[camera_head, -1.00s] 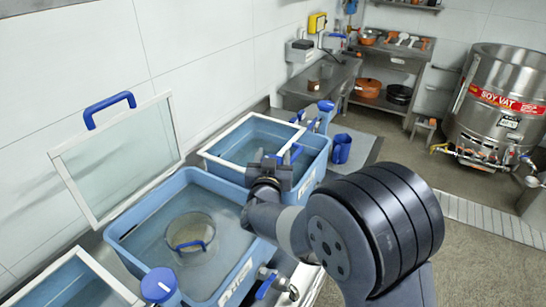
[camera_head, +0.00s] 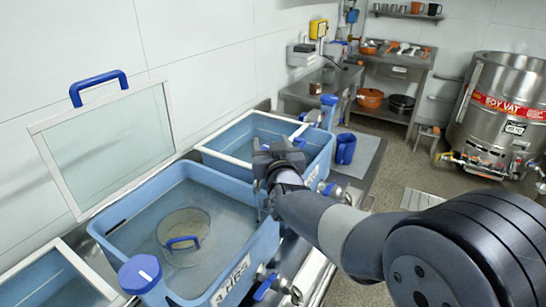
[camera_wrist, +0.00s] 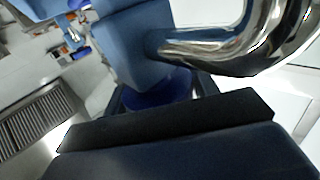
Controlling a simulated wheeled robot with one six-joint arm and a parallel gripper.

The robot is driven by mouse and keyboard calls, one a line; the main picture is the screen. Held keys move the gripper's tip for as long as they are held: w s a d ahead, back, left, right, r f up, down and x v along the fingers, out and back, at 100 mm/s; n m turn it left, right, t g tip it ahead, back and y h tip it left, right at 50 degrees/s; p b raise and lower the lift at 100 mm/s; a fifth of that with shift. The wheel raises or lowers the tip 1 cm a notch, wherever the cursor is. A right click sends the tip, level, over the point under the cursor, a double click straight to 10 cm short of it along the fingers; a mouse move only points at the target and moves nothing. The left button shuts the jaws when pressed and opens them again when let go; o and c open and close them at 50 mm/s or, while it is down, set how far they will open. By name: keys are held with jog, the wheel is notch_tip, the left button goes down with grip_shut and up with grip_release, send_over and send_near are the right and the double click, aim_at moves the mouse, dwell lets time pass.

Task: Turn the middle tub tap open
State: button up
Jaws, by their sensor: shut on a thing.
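The middle tub (camera_head: 101,231) is blue, holds liquid and has its glass lid (camera_head: 108,152) raised at the wall. My gripper (camera_head: 278,155) is at that tub's far right corner. It is shut on the tap (camera_wrist: 130,50), a light-blue post with a curved chrome spout (camera_wrist: 225,45). A dark-blue part (camera_wrist: 160,95) shows between my dark jaws. The tap is mostly hidden behind my gripper in the head view, and I cannot tell how far it is turned.
A blue-capped tap (camera_head: 140,272) stands at the near corner, and another (camera_head: 328,104) beyond the far tub (camera_head: 214,166). A blue-levered valve (camera_head: 266,287) sticks out at the front. A round glass lid (camera_head: 184,236) lies in the middle tub.

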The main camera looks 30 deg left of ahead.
jog(key=shift+a+r+n+g+y+b, duration=0.15)
jog(key=shift+n+g+y+b, duration=0.4)
jog(key=shift+b, duration=1.45)
jog(key=o, duration=1)
jog(key=shift+s, duration=0.1)
jog(key=b+v, duration=0.1)
jog(key=v, duration=1)
jog(key=shift+f+b, duration=0.2)
jog(key=shift+b, duration=0.2)
jog(key=p+x, duration=0.2)
jog(key=x, duration=0.9)
jog(key=shift+r, duration=0.1)
